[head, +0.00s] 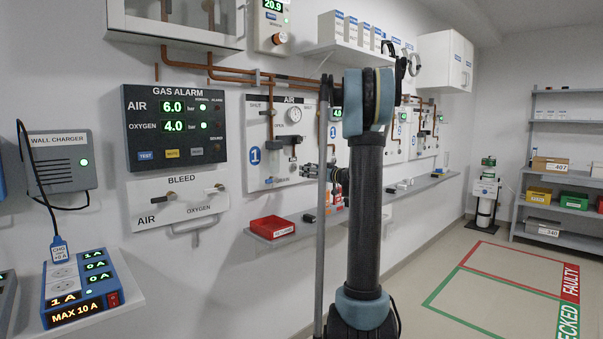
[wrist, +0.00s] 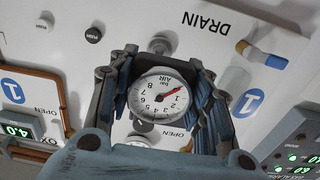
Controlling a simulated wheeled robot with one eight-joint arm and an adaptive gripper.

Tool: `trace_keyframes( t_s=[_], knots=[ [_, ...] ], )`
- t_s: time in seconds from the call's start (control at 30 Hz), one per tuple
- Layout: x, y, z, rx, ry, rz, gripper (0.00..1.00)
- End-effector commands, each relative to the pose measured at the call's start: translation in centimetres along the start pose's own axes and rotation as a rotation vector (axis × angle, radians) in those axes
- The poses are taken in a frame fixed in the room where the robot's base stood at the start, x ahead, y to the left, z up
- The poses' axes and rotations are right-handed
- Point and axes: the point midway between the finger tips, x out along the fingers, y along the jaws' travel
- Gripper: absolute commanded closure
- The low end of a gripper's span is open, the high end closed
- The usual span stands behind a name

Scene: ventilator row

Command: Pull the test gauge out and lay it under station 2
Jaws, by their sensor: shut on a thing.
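The test gauge (wrist: 158,93) has a round white dial marked AIR and bar, with a red needle. It shows upside down in the wrist view. My gripper (wrist: 160,80) is shut on it, with a finger on each side. The gauge is in front of the station 1 panel (wrist: 125,60), near a round grey fitting (wrist: 160,45); I cannot tell whether it is still seated in a port. In the head view my gripper (head: 312,171) is at the lower right of the station 1 panel (head: 262,168).
A grey wall ledge (head: 410,187) runs below the stations. A lever with a blue end (wrist: 272,61) sticks out near my gripper. The gas alarm (head: 175,125) is left.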

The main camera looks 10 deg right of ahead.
Motion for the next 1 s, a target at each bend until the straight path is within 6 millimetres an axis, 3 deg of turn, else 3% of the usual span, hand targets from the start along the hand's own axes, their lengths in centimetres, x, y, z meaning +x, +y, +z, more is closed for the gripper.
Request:
trace_keyframes(
  t_s=[1.0],
  knots=[
    [-3.3, 0.1, 0.0, 0.000, 0.000, 0.001, 0.98]
  ],
)
